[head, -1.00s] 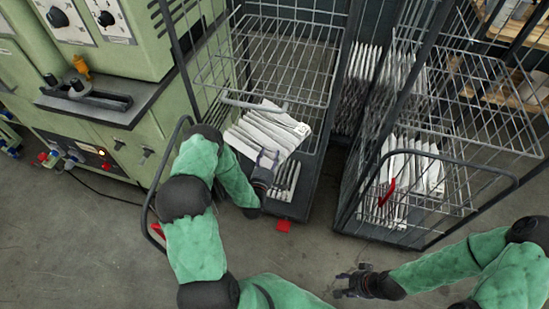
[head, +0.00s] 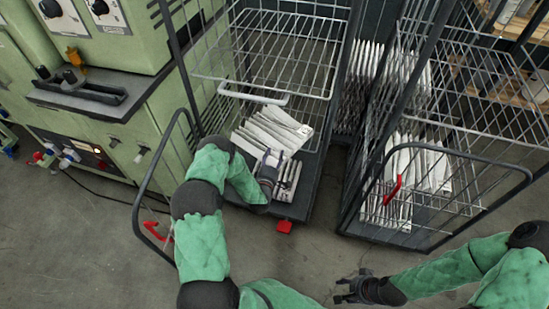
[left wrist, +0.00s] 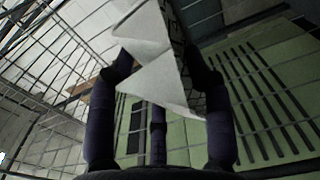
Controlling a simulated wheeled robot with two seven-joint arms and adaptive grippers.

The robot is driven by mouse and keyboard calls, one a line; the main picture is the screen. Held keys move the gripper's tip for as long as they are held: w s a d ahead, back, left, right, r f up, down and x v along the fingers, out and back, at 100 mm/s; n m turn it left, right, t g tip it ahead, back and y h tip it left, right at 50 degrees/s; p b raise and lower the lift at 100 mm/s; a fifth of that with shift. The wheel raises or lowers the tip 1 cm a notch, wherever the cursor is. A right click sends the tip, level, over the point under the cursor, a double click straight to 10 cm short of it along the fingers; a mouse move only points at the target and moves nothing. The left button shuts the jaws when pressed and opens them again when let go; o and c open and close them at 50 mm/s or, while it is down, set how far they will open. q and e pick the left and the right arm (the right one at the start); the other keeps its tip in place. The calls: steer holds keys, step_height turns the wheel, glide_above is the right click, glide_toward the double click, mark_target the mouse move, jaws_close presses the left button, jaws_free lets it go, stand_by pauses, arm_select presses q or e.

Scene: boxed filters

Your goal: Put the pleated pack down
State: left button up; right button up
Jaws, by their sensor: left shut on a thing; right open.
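The white pleated pack (head: 270,131) is in the head view, tilted inside the left wire cart (head: 300,203), below its raised wire shelf. My left gripper (head: 269,163) is shut on the pack's near end. In the left wrist view the pack (left wrist: 160,62) sits between the fingers of my left gripper (left wrist: 165,80). My right gripper (head: 350,289) is open and empty above the floor at the lower right.
A second wire cart (head: 408,238) with several white packs (head: 415,170) stands to the right. A green machine (head: 120,150) stands at the left. A dark curved cart handle (head: 137,215) rises beside my left arm. The floor in front of the carts is clear.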

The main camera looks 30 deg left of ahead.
arm_select(q)
steer(key=shift+f, duration=0.1)
steer(key=o, duration=1.1)
